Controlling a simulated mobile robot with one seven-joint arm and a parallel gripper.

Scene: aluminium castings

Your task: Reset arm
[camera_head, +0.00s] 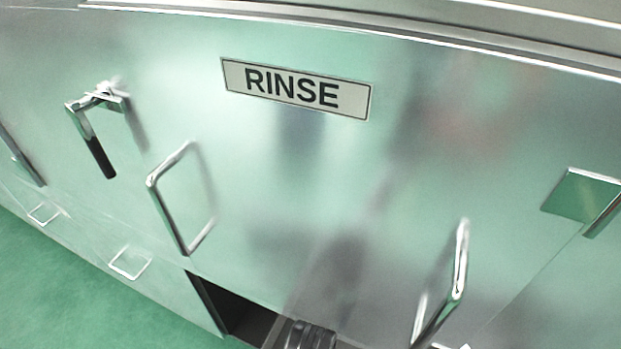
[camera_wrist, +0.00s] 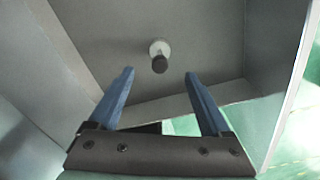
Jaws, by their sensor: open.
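My gripper (camera_wrist: 159,74) shows in the wrist view with its two blue fingers apart and nothing between them. Beyond the fingertips, a small round knob or peg (camera_wrist: 159,57) with a light base and dark end stands out from a grey panel (camera_wrist: 205,35). The knob lines up with the gap between the fingers, but I cannot tell how far off it is. In the head view I cannot make out the gripper's fingers.
A shiny metal front with a RINSE plate (camera_head: 296,89) fills the head view. Loop handles (camera_head: 167,210) (camera_head: 458,270) and a black-gripped lever (camera_head: 99,156) stick out from it. A dark opening (camera_head: 245,318) shows low down. Grey walls (camera_wrist: 75,40) flank the wrist view. Green floor (camera_head: 60,290) lies lower left.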

